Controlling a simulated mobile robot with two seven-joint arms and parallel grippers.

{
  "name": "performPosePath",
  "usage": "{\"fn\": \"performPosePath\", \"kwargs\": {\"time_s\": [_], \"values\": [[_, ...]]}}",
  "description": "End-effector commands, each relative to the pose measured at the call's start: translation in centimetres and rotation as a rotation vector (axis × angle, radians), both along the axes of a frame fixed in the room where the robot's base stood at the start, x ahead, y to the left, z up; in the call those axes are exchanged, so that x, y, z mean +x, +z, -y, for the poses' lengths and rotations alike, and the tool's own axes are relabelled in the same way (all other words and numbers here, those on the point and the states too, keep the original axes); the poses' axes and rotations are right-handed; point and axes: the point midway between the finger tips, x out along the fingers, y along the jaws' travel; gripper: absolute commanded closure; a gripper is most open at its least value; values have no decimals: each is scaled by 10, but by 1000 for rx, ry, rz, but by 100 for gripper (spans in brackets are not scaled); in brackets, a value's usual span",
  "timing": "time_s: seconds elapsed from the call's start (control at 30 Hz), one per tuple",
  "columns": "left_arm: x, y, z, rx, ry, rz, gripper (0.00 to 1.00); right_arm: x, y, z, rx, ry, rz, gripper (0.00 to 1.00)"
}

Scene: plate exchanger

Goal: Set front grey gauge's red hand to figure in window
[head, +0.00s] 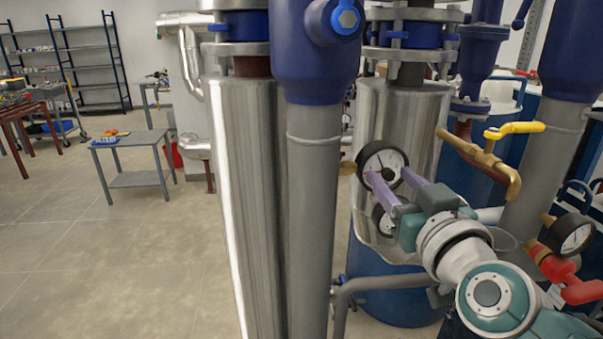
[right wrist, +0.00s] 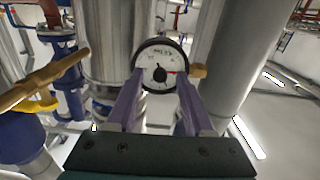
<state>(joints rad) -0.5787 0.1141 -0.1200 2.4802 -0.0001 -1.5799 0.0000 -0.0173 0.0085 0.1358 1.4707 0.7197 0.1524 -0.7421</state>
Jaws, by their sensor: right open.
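A round gauge with a white face and dark rim (head: 371,157) is on a brass stub beside the grey pipe. My right gripper (head: 389,175) is open, its two purple fingers pointing at the face. In the right wrist view the gauge (right wrist: 160,58) shows between and just beyond the fingertips (right wrist: 161,76). It has a black hand and hub, and a small red mark at the right of the dial. I cannot read the figures or make out a window. Whether the fingertips touch the gauge is unclear. My left gripper is not in view.
A second gauge (head: 576,236) sits at the right by a red valve (head: 562,268). A brass pipe with a yellow lever (head: 515,130) is above my right arm. A thick grey pipe (head: 313,200) stands left of the gauge. Open floor (head: 90,250) lies at the left.

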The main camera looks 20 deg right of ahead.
Motion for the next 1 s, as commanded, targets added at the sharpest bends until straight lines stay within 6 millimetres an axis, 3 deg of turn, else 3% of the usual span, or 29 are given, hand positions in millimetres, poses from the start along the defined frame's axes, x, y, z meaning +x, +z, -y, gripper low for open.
{"fn": "performPosePath", "kwargs": {"time_s": [0.07, 0.5, 1.0], "values": [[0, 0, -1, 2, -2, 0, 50, 0, 0, 0, 0, 0, 0, 51], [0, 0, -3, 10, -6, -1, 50, 0, 0, 0, 0, 0, 0, 100], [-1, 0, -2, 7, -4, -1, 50, 0, 0, 0, 12, 0, 3, 100]]}}
